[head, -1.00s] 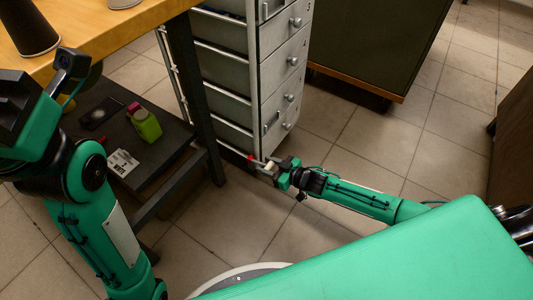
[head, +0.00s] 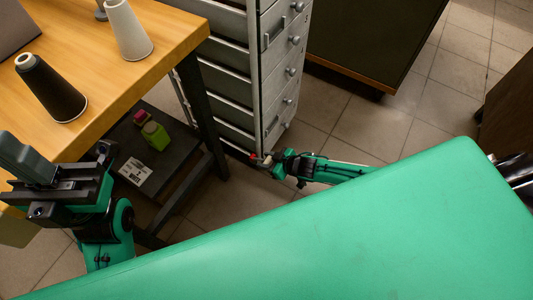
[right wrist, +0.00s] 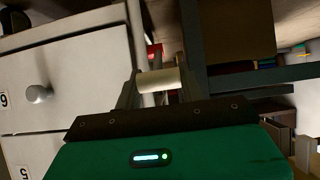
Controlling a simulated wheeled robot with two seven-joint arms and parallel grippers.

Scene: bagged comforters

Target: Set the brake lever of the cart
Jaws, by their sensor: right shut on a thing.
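The cart is a tall grey drawer cabinet (head: 257,75), and its numbered drawer fronts show at the left of the right wrist view (right wrist: 62,85). My right gripper (head: 265,161) is low at the cart's bottom corner. In the right wrist view its fingers are shut on a short cream cylinder (right wrist: 158,80), apparently the brake lever's handle. A small red part (right wrist: 154,51) shows just beyond it; it also shows in the head view (head: 253,157). The lever's pivot is hidden. My left gripper (head: 35,165) is by the wooden table's edge; its jaw opening is unclear.
A wooden table (head: 165,45) with a black cone (head: 52,92) and a pale cone (head: 128,32) stands left of the cart. Its dark lower shelf holds a green bottle (head: 155,136). A dark cabinet (head: 375,40) stands behind right. Tiled floor is free between them.

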